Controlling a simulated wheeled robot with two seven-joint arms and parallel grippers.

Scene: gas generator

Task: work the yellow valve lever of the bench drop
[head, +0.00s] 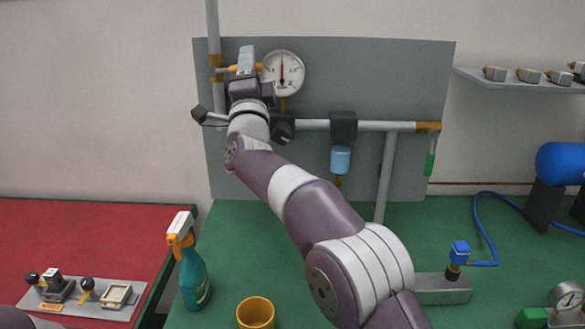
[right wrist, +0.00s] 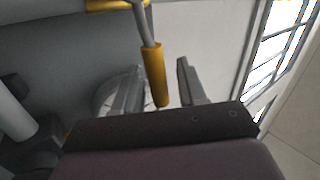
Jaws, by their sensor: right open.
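The yellow valve lever (head: 234,69) sticks out to the right from a brass fitting on the upright grey pipe, at the upper left of the grey panel. In the right wrist view the lever's yellow grip (right wrist: 153,72) hangs from a grey stem and reaches down between my two fingers. My right gripper (head: 247,62) is open at the lever, with one finger on each side of the grip. A gap shows on the right side; contact on the left side is hard to tell. My right gripper hides part of the lever in the head view. My left gripper is out of view.
A round gauge (head: 283,73) sits just right of my right gripper. A horizontal pipe (head: 385,126) with a blue-bowled filter (head: 340,159) and a green handle (head: 430,165) runs below. A spray bottle (head: 193,273) and a yellow cup (head: 256,313) stand on the green bench.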

